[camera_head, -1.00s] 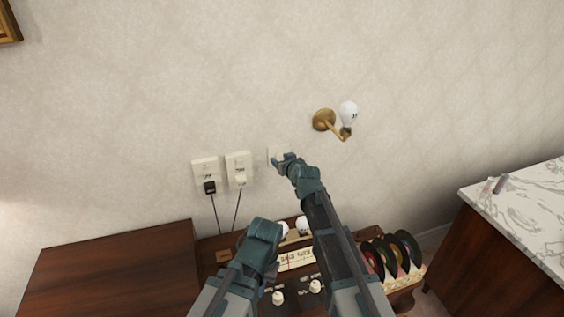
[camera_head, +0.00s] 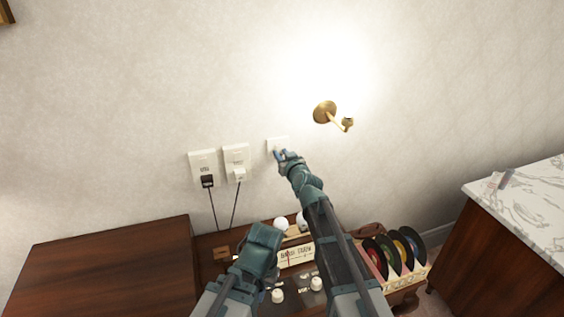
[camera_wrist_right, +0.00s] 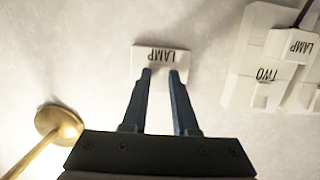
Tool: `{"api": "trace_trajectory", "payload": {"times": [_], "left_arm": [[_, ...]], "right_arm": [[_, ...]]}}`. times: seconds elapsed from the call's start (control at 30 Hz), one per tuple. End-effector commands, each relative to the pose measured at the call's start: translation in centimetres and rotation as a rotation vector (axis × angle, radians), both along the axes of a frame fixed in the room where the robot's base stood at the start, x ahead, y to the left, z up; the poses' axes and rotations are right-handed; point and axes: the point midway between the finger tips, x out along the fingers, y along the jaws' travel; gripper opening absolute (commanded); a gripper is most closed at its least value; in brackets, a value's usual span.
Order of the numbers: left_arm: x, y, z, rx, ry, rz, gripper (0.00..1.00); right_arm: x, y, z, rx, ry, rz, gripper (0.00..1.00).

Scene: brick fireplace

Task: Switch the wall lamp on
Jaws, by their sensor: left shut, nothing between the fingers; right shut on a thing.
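The brass wall lamp (camera_head: 325,111) is lit; its bulb is lost in a bright white glow on the wall. A white switch plate (camera_head: 273,146) sits on the wall, below and left of the lamp. In the right wrist view the plate (camera_wrist_right: 143,62) reads LAMP, upside down. My right gripper (camera_head: 279,154) is at this plate, its fingertips at the lower part, shut on the switch; the fingers partly hide the switch itself. My left gripper (camera_head: 263,237) is shut and empty, low in front of the radio.
Two white outlets (camera_head: 203,165) with plugs and hanging cords are left of the switch. Below are a radio (camera_head: 297,256), two white bulbs and a rack of records (camera_head: 391,256). A marble-topped cabinet (camera_head: 525,200) stands right, a dark wood top left.

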Motion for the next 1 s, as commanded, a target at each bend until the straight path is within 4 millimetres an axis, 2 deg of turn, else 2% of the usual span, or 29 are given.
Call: {"api": "trace_trajectory", "payload": {"times": [0.03,0.13,0.57,0.6,0.73,1.0], "left_arm": [[0.01,0.0,-0.74,0.0,0.0,0.0,0.0],[0.01,0.01,-1.14,0.0,0.0,0.0,0.0],[0.0,0.0,-1.18,0.0,0.0,0.0,0.0],[0.0,0.0,-1.18,0.0,0.0,0.0,0.0],[0.0,0.0,-1.19,0.0,0.0,0.0,0.0],[0.0,0.0,-1.19,0.0,0.0,0.0,0.0]], "right_arm": [[-0.03,0.15,-0.42,0.007,-0.014,0.001,0.0],[0.0,0.07,-0.32,0.012,-0.035,-0.003,0.0],[0.04,-0.03,-0.08,0.016,-0.048,-0.006,0.0],[0.04,-0.03,-0.08,0.016,-0.048,-0.007,0.35],[0.03,-0.04,-0.09,0.016,-0.047,-0.006,0.57],[-0.02,-0.09,-0.11,0.016,-0.047,-0.006,0.57]]}}
